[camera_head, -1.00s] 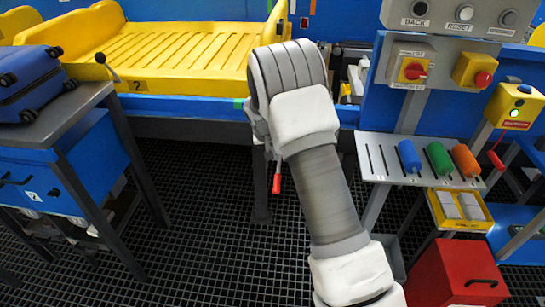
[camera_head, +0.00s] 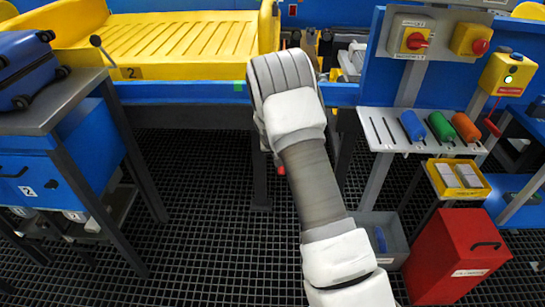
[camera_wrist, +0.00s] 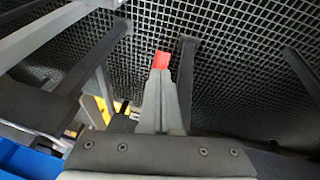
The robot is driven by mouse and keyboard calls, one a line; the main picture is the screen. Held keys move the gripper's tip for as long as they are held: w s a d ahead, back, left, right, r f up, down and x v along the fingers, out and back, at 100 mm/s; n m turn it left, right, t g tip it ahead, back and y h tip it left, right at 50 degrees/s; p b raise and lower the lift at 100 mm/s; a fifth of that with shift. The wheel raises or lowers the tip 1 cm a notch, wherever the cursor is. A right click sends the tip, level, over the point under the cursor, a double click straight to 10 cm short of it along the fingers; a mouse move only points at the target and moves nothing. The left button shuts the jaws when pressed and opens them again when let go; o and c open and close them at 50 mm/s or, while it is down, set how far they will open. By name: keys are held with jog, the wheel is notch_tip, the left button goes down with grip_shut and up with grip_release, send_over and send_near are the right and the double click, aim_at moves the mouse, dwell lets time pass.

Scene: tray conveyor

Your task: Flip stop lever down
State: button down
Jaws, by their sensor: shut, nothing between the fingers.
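A black-knobbed rod (camera_head: 96,41) stands at the yellow tray's left corner, far from my gripper.
A yellow slatted tray (camera_head: 185,72) rests on the conveyor behind my wrist. A grey table (camera_head: 65,105) with a blue suitcase stands left. A tool shelf (camera_head: 385,140), red box (camera_head: 455,255) and grey bin (camera_head: 395,240) are right. Dark legs rise from the grid floor near the lever.

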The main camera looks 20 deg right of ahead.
jog(key=shift+a+b+x, duration=0.25)
jog(key=shift+b+x, duration=0.35)
jog(key=shift+x, duration=0.8)
jog(key=shift+a+b+x, duration=0.2)
jog(key=shift+b+x, duration=0.35)
jog(key=shift+x, duration=0.85)
jog(key=shift+d+f, duration=0.15)
jog(key=shift+f, duration=0.15)
jog(key=shift+r, duration=0.15)
jog(key=s+a+r+p, duration=0.5)
jog(key=s+a, duration=0.1)
jog(key=s, duration=0.5)
jog(key=shift+a+r, duration=0.1)
